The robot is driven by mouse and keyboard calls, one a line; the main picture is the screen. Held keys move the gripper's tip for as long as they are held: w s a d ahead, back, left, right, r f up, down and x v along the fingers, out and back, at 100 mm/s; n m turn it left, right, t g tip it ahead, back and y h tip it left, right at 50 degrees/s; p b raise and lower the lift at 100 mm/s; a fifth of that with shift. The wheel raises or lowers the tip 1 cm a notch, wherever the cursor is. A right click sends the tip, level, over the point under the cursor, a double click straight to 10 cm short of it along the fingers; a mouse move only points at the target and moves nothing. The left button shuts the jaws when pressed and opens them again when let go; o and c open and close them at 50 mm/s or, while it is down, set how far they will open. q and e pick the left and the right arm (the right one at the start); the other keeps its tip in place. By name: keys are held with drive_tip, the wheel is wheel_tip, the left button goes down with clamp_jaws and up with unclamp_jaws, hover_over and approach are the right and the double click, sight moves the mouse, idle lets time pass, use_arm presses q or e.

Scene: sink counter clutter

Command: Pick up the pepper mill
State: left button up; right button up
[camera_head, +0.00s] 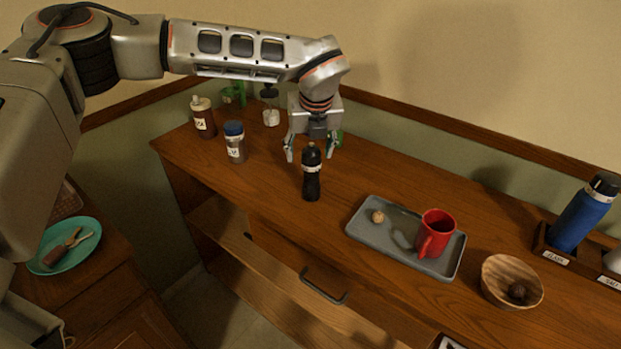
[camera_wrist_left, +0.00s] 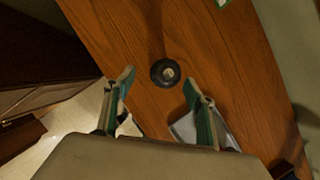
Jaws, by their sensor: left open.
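The pepper mill (camera_head: 312,175) is black with a pale band and stands upright on the wooden counter, near its front edge. In the left wrist view its round top (camera_wrist_left: 166,73) shows from above, ahead of the fingertips. My left gripper (camera_head: 311,150) is open and empty. In the head view its fingers hang around and behind the mill's top; I cannot tell whether they touch it. In the left wrist view the left gripper (camera_wrist_left: 160,88) has its fingers wide apart, with a gap to the mill. My right gripper is not in view.
A grey tray (camera_head: 363,238) with a red mug (camera_head: 436,232) lies right of the mill. A wooden bowl (camera_head: 497,290) and a blue bottle (camera_head: 582,214) stand farther right. A blue-capped jar (camera_head: 235,150) and a labelled bottle (camera_head: 203,118) stand left. An open drawer (camera_head: 270,275) juts out below.

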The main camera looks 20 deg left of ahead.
sight(311, 162)
use_arm(q)
drive_tip(key=x, duration=0.3)
drive_tip(key=p+x, duration=0.1)
drive_tip(key=shift+w+d+f, duration=0.15)
drive_tip(key=shift+w+d, duration=0.05)
drive_tip(key=shift+d, duration=0.15)
drive_tip(key=shift+w+a+f, duration=0.1)
drive_tip(key=shift+w+f, duration=0.1)
drive_tip(key=shift+f, duration=0.3)
clamp_jaws()
